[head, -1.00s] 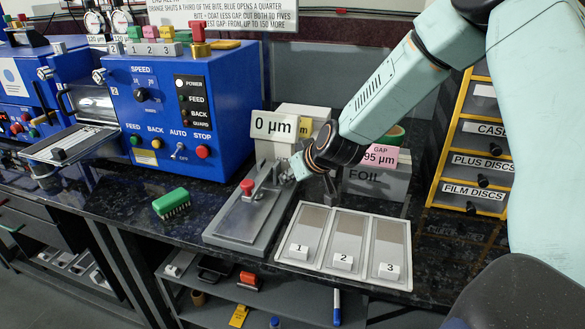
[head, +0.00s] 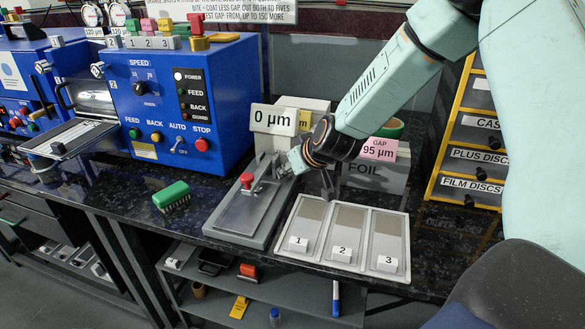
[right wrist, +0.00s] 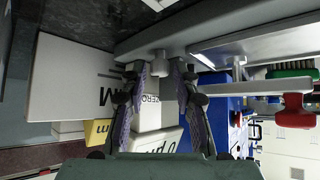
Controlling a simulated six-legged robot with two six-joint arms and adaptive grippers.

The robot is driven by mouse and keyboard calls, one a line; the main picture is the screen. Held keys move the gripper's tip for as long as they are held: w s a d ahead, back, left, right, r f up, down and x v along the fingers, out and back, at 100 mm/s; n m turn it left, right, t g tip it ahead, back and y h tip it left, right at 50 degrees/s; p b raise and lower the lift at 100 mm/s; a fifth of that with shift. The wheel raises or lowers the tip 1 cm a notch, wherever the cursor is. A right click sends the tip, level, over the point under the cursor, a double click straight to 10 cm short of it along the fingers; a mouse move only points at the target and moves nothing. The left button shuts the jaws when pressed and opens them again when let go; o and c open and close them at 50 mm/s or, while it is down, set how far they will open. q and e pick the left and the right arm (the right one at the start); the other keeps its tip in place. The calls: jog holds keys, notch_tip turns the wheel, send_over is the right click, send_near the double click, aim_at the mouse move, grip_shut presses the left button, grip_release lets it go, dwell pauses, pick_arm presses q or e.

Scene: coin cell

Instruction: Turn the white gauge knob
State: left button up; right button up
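The gauge stand has a white display reading "0 µm" (head: 274,119) behind a grey metal base plate (head: 240,213). In the right wrist view, a small pale knob (right wrist: 160,62) sticks out between my right gripper's (right wrist: 157,68) fingertips. The fingers are apart, one on each side of it; I cannot tell whether they touch it. A block marked "ZERO" shows behind the fingers. In the head view my right gripper (head: 290,160) is beside the gauge, over the back of the base plate, and the knob is hard to make out. My left gripper is not in view.
A red knob (head: 247,180) stands on the base plate. A tray of numbered strips (head: 342,264) lies in front of the gripper. A foil box (head: 372,182) is to the right, a green brush (head: 171,196) to the left. A blue machine (head: 180,105) stands behind left.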

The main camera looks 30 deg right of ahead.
jog(key=v, duration=1.2)
dwell(0.3)
dwell(0.4)
jog(key=shift+f, duration=0.1)
